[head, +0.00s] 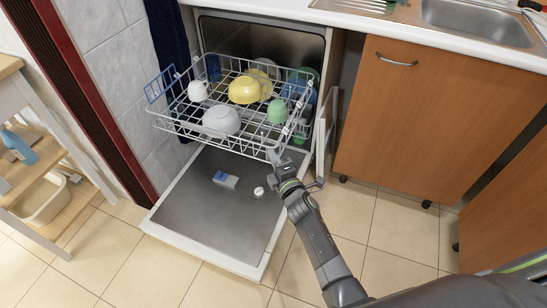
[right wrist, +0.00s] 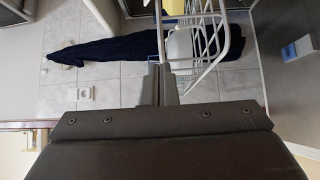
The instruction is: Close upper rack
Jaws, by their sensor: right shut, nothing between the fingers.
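The upper rack (head: 165,122) of the dishwasher is a white wire basket, pulled out over the lowered door (head: 195,205). It holds yellow bowls (head: 244,90), a white bowl (head: 221,121), a white cup (head: 197,91), a green cup (head: 277,111) and blue dishes towards the back right. My right gripper (head: 273,156) is shut and empty at the rack's front right corner. In the right wrist view the fingers (right wrist: 158,82) overlap the rack's wires (right wrist: 215,40); whether they touch I cannot tell. My left gripper is not in view.
A wooden cabinet (head: 420,110) stands to the right, a shelf (head: 45,175) to the left. A dark blue cloth (head: 170,35) hangs beside the dishwasher. The tiled floor in front is clear.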

